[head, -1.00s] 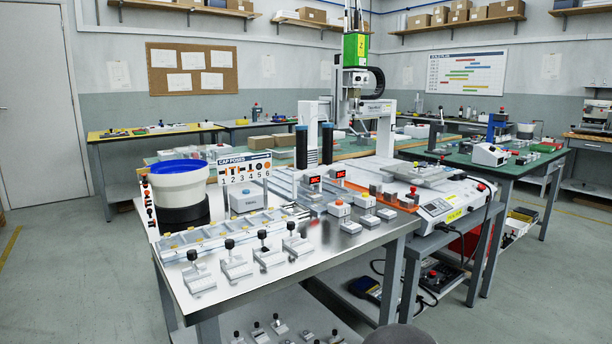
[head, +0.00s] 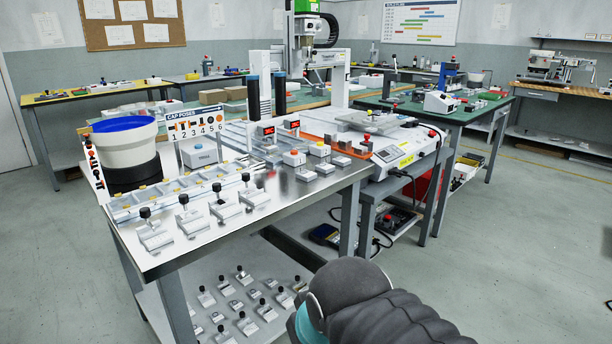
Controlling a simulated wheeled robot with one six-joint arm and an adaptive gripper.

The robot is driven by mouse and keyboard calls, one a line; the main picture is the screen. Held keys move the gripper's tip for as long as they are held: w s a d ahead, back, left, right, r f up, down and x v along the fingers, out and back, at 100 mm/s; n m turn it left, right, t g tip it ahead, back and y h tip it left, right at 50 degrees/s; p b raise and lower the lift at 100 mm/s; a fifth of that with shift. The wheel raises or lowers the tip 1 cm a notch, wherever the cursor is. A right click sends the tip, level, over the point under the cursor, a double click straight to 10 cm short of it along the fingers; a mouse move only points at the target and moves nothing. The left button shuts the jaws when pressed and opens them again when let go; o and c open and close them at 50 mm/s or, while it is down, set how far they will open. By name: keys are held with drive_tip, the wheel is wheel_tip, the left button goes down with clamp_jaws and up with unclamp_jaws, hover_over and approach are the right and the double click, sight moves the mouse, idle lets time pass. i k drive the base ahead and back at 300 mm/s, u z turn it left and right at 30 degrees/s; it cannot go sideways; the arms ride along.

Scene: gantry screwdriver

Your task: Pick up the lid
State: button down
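I cannot make out for certain which part is the lid. A flat grey plate (head: 366,121) with small parts on it lies on top of the white machine (head: 402,150) at the right end of the steel bench; I cannot tell whether it is the lid. My arm, in a dark grey sleeve with a teal joint, shows at the bottom centre right. It is in front of the bench, apart from it. My gripper is outside the picture.
The steel bench (head: 190,258) carries a bowl feeder (head: 128,150) with a blue top, a rail and several clamp blocks. Its lower shelf (head: 262,290) holds more blocks. A green-topped bench (head: 493,108) stands behind right.

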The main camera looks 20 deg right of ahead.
sight(306, 175)
drive_tip(key=z, duration=1.65)
drive_tip(key=i, duration=0.9)
drive_tip(key=u, duration=1.7)
